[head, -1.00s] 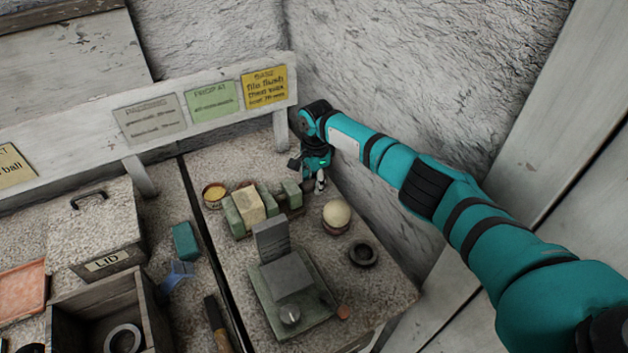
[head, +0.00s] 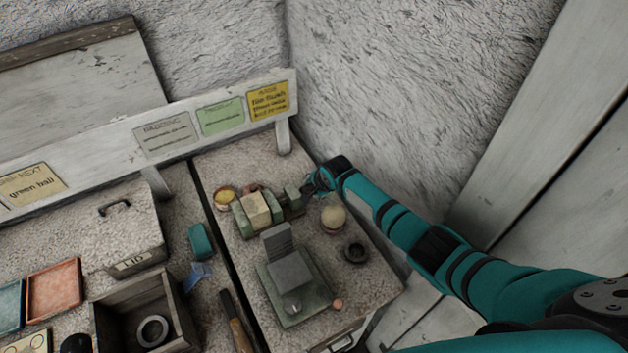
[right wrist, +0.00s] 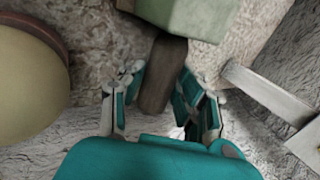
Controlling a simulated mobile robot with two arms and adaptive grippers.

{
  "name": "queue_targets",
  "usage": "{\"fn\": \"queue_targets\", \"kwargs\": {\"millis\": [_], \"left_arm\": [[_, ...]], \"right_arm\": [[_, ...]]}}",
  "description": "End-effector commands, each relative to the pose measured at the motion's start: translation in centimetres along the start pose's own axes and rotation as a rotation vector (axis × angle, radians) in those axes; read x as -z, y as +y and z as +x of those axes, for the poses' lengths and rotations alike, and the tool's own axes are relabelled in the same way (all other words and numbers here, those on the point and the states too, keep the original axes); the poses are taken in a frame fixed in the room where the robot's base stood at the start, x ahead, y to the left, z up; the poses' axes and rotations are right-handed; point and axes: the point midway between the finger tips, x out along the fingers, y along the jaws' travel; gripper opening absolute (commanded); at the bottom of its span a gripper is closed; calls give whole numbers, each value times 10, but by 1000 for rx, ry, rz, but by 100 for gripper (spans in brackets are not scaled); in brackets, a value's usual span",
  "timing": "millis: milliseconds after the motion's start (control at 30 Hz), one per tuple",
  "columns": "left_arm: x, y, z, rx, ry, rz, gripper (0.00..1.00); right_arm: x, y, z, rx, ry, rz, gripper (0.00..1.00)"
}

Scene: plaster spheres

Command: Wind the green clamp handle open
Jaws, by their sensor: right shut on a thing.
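The green clamp (head: 293,196) stands on the right-hand bench with a pale tan block (head: 257,209) between its green parts. In the right wrist view, a green block of the clamp (right wrist: 185,14) is at the top edge, and its dark brown handle (right wrist: 163,75) sticks out of it. My right gripper (head: 312,186) is at the clamp's right end. In the right wrist view, its fingers (right wrist: 160,82) are on both sides of the handle, shut on it. In the head view the handle is mostly hidden by the gripper. My left gripper is not in view.
A dark ring (head: 355,251), a grey-green stand (head: 292,284) and a yellow-filled tin (head: 224,195) are around the clamp. A sign board (head: 150,140) and wall rise behind.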

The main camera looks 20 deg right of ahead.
Motion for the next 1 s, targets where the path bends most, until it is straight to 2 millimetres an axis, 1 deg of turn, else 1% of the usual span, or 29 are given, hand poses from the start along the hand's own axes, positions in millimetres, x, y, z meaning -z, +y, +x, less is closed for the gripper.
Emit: {"fn": "queue_targets", "kwargs": {"millis": [33,300,800,833,1000], "left_arm": [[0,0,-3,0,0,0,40],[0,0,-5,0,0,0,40],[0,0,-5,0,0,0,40],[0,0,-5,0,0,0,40],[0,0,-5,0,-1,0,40]], "right_arm": [[-1,4,0,18,-2,2,0],[-1,5,2,104,-1,1,0],[-2,5,2,119,-1,0,0],[-2,5,2,119,-1,0,36],[-1,4,2,121,0,0,57]]}}
